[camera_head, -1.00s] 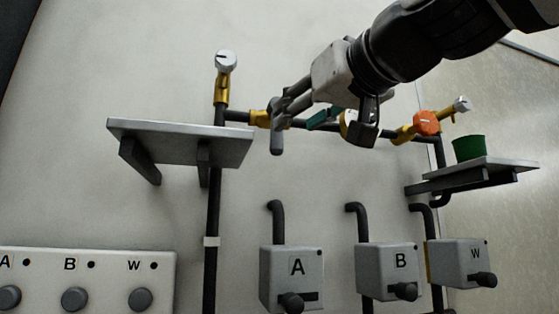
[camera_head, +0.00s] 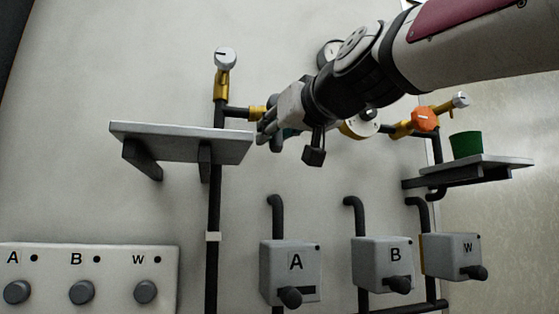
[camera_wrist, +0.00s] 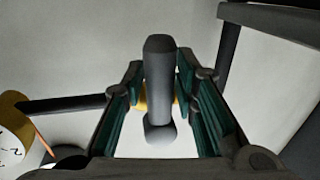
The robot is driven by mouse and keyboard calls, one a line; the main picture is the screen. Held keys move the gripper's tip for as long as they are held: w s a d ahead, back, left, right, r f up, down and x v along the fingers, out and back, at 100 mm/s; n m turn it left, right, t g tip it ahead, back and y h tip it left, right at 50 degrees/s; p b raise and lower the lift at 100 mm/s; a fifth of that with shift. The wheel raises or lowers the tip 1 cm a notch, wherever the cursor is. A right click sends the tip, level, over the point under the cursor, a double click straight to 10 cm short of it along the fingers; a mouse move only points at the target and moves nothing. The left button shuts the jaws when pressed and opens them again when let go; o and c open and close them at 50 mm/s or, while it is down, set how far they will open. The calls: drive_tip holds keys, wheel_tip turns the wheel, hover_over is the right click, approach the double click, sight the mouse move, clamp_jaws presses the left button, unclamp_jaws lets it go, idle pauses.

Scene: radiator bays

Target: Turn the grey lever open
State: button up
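The grey lever (camera_wrist: 159,80) stands between the two green-padded fingers of my gripper (camera_wrist: 164,100) in the wrist view. Gaps show between the lever and both pads, so my gripper is open around it and not clamped. A yellow valve body (camera_wrist: 149,98) sits behind the lever. In the head view, my gripper (camera_head: 268,130) is at the left end of the horizontal pipe, by the yellow fitting (camera_head: 257,112). It hides most of the lever there.
A grey shelf (camera_head: 180,131) is close left of my gripper. A white-topped valve (camera_head: 224,60) stands above. A round gauge (camera_head: 360,124), an orange knob (camera_head: 424,119) and a green cup (camera_head: 466,145) are to the right. Boxes A (camera_head: 291,272) and B (camera_head: 383,265) are below.

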clamp_jaws()
